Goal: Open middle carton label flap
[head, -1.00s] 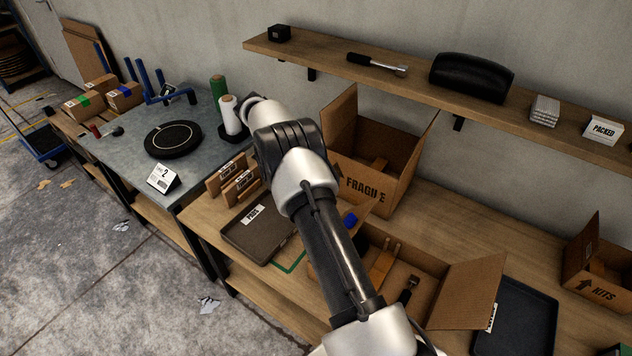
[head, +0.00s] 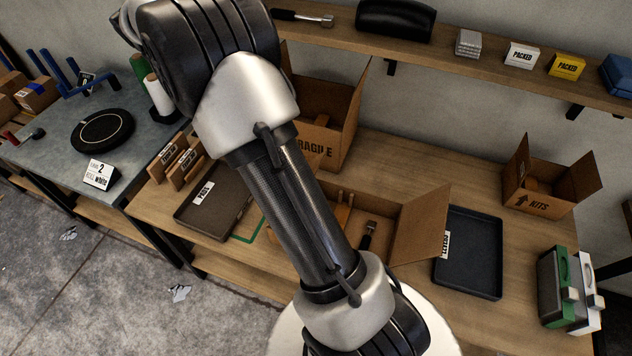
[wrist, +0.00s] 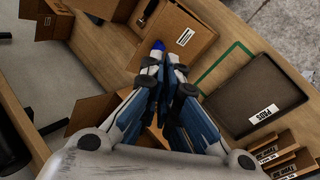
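The middle carton (head: 384,212) stands on the bench, partly hidden behind my arm in the head view. Its right flap (head: 421,226) is folded outward, and tools show inside. In the wrist view, a brown cardboard flap (wrist: 196,22) with a white label (wrist: 184,37) lies across part of the carton, just beyond my fingertips. My gripper (wrist: 165,57) has blue-and-dark fingers drawn together, with nothing seen between them. The tips are close to the flap's near edge; I cannot tell whether they touch it. My arm hides the gripper in the head view.
The FRAGILE carton (head: 338,122) stands open behind. A PADS tray (head: 222,196) lies left, with upright cardboard dividers (head: 172,158) beside it. A dark tray (head: 474,265) lies right, near the KITS carton (head: 536,200). A shelf (head: 440,62) runs above the bench.

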